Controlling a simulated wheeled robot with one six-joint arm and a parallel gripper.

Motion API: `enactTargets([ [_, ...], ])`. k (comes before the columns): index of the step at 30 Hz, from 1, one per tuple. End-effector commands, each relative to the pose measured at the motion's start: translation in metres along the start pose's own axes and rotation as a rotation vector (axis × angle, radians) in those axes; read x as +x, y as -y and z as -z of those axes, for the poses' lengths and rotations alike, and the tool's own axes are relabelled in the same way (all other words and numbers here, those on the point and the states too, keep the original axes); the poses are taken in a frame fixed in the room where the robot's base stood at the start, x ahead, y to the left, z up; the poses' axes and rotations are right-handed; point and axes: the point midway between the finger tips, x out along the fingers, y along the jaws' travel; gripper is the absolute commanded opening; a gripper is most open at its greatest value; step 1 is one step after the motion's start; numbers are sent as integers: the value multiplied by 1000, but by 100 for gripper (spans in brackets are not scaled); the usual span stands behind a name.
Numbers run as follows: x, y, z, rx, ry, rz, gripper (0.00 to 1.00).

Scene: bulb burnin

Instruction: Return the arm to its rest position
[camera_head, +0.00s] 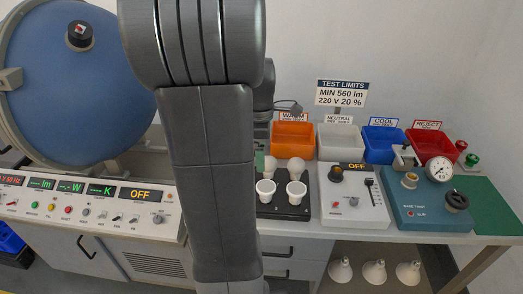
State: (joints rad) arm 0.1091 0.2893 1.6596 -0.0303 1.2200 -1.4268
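My grey arm stands upright across the middle of the head view and hides part of the bench behind it. A darker part of my arm shows just right of its upper section. My gripper's fingertips are not clearly visible, so I cannot tell whether they are open or shut or hold anything.
A blue sphere (80,85) and a control panel (95,205) reading OFF stand at left. Bulbs sit on a black holder (284,208). Several bulbs hang below.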

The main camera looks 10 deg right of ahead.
Motion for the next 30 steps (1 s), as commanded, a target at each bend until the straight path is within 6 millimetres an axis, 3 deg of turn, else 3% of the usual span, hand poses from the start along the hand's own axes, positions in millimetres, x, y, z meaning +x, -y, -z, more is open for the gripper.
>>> enactTargets([
  [8,1,0,0,0,0,0,79],
  [13,12,0,0,0,0,2,79],
  [30,118,1,0,0,1,4,79],
])
